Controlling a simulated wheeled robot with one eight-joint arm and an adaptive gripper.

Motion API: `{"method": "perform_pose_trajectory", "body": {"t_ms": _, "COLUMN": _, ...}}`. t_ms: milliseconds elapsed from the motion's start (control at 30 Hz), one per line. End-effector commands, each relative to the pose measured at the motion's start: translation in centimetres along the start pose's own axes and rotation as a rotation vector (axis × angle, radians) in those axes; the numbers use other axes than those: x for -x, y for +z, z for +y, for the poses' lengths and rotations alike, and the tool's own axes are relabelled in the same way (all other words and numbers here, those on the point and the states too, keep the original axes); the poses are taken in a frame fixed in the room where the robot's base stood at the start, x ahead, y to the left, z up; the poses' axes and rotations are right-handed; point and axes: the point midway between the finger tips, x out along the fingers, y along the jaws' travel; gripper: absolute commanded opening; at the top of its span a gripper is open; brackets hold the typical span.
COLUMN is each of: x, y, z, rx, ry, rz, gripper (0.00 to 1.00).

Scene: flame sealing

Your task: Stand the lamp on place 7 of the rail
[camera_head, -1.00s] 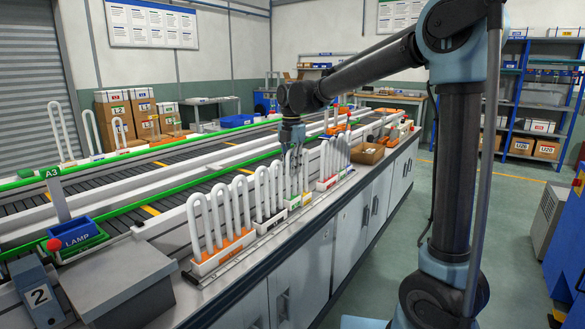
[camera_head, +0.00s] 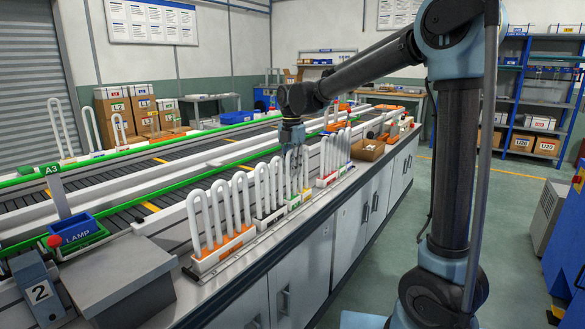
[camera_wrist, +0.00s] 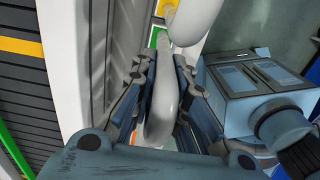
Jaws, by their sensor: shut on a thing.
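My gripper (camera_head: 294,160) is over the rail (camera_head: 229,257) at the bench's front edge, among a row of white U-shaped lamps. In the wrist view its two fingers (camera_wrist: 163,95) are closed around a white lamp tube (camera_wrist: 162,108). Green and yellow base parts show just beyond it. The held lamp's foot is hidden by the fingers and neighbouring lamps, so I cannot tell whether it touches the rail. Place numbers are not readable.
A conveyor with green edges (camera_head: 120,158) runs behind the rail. A blue bin marked LAMP (camera_head: 75,229) and a grey box (camera_head: 113,270) sit at the near left. A cardboard tray (camera_head: 368,150) lies farther along.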

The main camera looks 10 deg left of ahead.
Motion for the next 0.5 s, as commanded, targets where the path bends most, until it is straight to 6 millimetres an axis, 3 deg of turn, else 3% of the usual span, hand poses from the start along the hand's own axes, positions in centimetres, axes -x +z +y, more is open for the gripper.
{"method": "perform_pose_trajectory", "body": {"t_ms": 267, "x": -0.02, "y": 0.00, "z": 0.00, "rx": 0.000, "ry": 0.000, "rz": 0.000, "gripper": 0.00}}
{"method": "perform_pose_trajectory", "body": {"t_ms": 300, "x": -0.02, "y": 0.00, "z": 0.00, "rx": 0.000, "ry": 0.000, "rz": 0.000, "gripper": 0.21}}
{"method": "perform_pose_trajectory", "body": {"t_ms": 367, "x": -0.02, "y": 0.00, "z": 0.01, "rx": 0.000, "ry": 0.000, "rz": 0.000, "gripper": 0.35}}
{"method": "perform_pose_trajectory", "body": {"t_ms": 500, "x": -0.02, "y": 0.00, "z": 0.01, "rx": 0.000, "ry": 0.000, "rz": 0.000, "gripper": 0.38}}
